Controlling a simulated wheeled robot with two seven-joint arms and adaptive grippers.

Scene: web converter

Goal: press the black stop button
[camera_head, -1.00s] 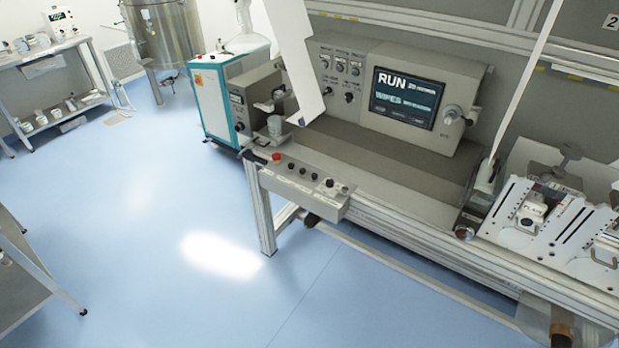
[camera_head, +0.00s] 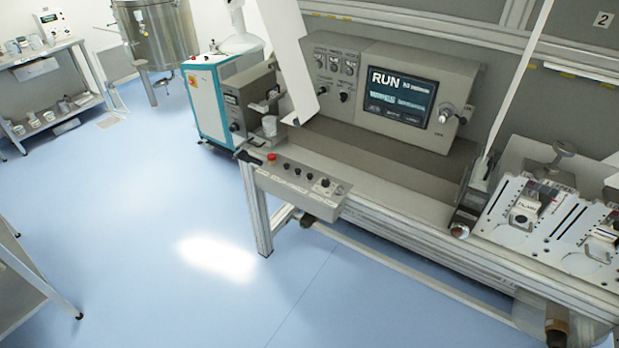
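A grey control box (camera_head: 300,188) sticks out from the front left end of the machine bench. On its sloped top is a row of controls: a red button (camera_head: 271,157) at the left end, then several small dark buttons, and a larger black knob-like control (camera_head: 325,183) on a light plate near the right end. Their labels are too small to read, so I cannot tell which one is the stop button. The machine's screen (camera_head: 399,97) shows "RUN". Neither of my grippers is in view, and nothing covers the control box.
A white web strip (camera_head: 287,50) hangs down behind the control box. The web-guide plates (camera_head: 525,220) are at right. A teal-edged cabinet (camera_head: 213,105) stands at the back left. The blue floor (camera_head: 150,215) before the box is clear.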

